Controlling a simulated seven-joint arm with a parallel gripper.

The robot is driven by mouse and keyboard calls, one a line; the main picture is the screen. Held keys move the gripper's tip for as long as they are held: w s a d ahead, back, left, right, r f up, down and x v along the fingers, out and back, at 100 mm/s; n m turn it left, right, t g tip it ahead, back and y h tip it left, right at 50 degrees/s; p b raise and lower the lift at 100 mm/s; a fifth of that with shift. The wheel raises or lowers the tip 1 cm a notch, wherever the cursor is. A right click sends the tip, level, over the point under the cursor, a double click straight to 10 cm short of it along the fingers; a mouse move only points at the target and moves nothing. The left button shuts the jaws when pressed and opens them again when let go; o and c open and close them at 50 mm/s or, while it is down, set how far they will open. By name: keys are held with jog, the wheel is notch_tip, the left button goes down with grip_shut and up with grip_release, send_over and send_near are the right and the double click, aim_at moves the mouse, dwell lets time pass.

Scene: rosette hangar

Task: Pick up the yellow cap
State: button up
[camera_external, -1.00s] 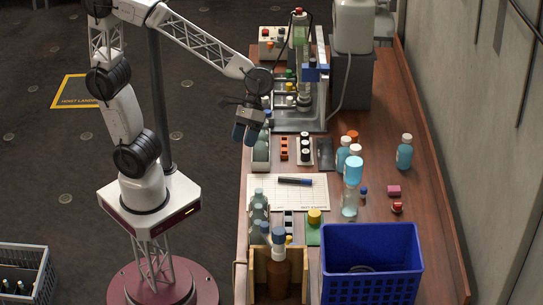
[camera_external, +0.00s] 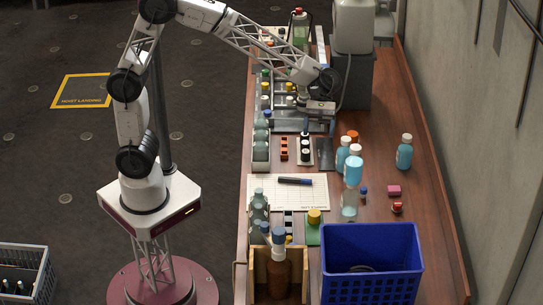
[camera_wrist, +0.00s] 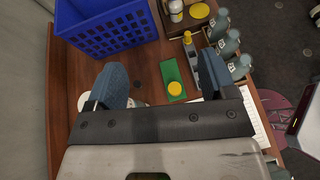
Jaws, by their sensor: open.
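A yellow cap (camera_external: 314,216) sits on a green pad (camera_external: 313,237) on the bench, just behind the blue crate. In the wrist view the yellow cap (camera_wrist: 175,88) shows from above, on the near part of the green pad (camera_wrist: 170,71). My gripper (camera_wrist: 163,68) is open, with its two blue-grey fingers wide apart and nothing between them. The cap shows in the gap between the fingers, well below them and apart. In the external view my gripper's end is farther back along the bench, above the dark tray, and its fingertips are hard to make out.
The blue crate (camera_external: 371,265) stands at the front right. Several grey bottles (camera_external: 259,207) line the left edge. A smaller yellow cap (camera_wrist: 187,36) is near the bottles. A paper sheet (camera_external: 310,195) lies flat behind the pad.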

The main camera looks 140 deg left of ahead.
jog(key=a, duration=0.1)
send_near(315, 212)
jog(key=x, duration=0.2)
jog(key=shift+w+d+f, duration=0.15)
jog(key=shift+w+f, duration=0.1)
jog(key=shift+f, duration=0.05)
jog(key=shift+x, duration=1.3)
jog(key=shift+r, duration=0.1)
jog(key=shift+n, duration=0.3)
jog(key=shift+x, duration=2.65)
jog(key=shift+s+d+r, duration=0.1)
jog(key=shift+d, duration=0.05)
jog(key=shift+c, duration=0.3)
